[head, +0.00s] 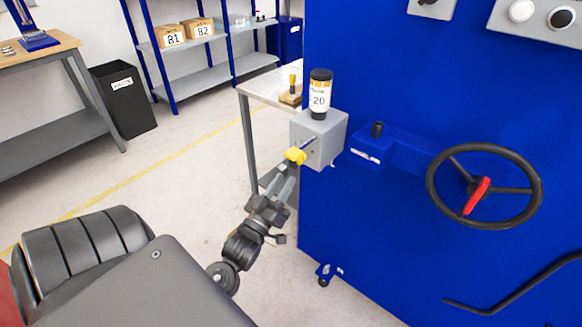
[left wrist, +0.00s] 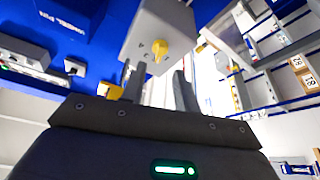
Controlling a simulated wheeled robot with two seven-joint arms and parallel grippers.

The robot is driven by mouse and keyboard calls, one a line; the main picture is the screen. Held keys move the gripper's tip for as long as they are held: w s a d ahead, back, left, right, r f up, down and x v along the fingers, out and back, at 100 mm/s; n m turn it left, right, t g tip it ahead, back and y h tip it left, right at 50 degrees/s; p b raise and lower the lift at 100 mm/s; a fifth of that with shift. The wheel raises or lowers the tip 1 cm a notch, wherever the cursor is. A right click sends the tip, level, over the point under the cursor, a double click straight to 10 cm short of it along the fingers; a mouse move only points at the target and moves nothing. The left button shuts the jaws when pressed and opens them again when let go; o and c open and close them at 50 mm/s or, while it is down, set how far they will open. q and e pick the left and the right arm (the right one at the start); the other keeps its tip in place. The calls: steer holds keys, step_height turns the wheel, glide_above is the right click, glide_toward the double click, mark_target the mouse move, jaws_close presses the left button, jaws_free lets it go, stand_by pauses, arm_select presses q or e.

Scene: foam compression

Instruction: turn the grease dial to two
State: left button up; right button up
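The yellow dial (head: 295,155) sits on the near face of a grey box (head: 333,139), which is fixed to the blue machine. A black cartridge (head: 320,92) labelled 20 stands upright on the box. In the left wrist view the dial (left wrist: 160,48) shows against the grey box (left wrist: 165,22). My left gripper (head: 286,180) is just below the dial in the head view. In the left wrist view its two fingers (left wrist: 160,80) are apart, with the dial showing beyond the gap. I cannot tell whether they touch it. The dial's scale is unreadable. My right gripper is out of view.
The blue machine (head: 390,250) fills the right side, with a black handwheel (head: 512,222) with a red handle. A grey table (head: 262,90) stands behind the box. Shelves (head: 190,78), a black bin (head: 127,105) and a bench (head: 45,60) are farther off.

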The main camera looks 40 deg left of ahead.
arm_select(q)
steer(key=v, duration=0.3)
steer(key=shift+s+d, duration=0.1)
steer(key=shift+s, duration=0.2)
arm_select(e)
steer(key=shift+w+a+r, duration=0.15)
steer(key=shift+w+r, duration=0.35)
arm_select(q)
steer(key=shift+f, duration=0.15)
